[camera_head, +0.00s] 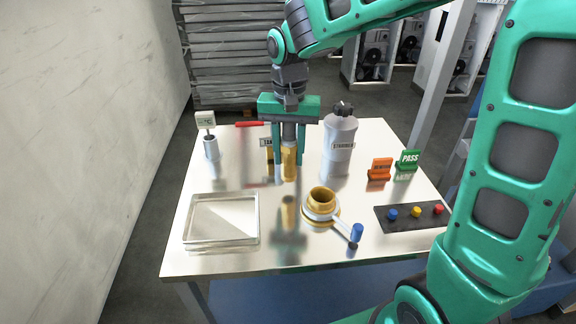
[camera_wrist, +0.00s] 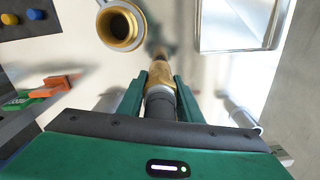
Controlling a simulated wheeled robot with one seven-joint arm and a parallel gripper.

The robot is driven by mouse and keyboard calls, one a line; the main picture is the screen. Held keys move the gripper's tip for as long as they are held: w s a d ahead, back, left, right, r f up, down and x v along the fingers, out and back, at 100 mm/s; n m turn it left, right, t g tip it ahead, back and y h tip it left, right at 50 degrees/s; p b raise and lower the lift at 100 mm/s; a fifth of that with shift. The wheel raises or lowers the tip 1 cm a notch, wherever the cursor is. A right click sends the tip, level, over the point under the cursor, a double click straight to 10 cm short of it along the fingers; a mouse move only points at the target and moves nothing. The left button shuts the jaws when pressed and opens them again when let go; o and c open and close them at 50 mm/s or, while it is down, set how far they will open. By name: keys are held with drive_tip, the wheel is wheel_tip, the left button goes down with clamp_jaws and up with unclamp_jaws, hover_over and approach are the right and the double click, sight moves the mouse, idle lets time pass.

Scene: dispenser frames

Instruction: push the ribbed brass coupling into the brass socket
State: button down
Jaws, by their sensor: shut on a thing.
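My gripper (camera_head: 288,160) is shut on the ribbed brass coupling (camera_head: 289,163) and holds it upright above the table. In the wrist view the coupling (camera_wrist: 159,72) sits between the two green fingers, with a grey and dark section behind its brass end. The brass socket (camera_head: 321,198) stands open side up on the table, to the right of and nearer than the coupling in the head view. It also shows in the wrist view (camera_wrist: 119,27), at the upper left. The coupling and socket are apart. The ribs are too small to make out.
A clear tray (camera_head: 221,243) lies at the front left. A blue-ended handle (camera_head: 356,233) extends beside the socket. A button panel (camera_head: 412,218) and orange (camera_head: 380,168) and green signs (camera_head: 408,159) are at right.

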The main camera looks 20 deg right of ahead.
sight(290, 134)
drive_tip(key=shift+f, duration=1.95)
drive_tip(key=shift+f, duration=0.1)
drive_tip(key=c, duration=1.3)
unclamp_jaws()
drive_tip(key=shift+o, duration=0.2)
wheel_tip(290, 134, up, 12)
drive_tip(key=shift+r, duration=0.1)
drive_tip(key=shift+d, duration=0.1)
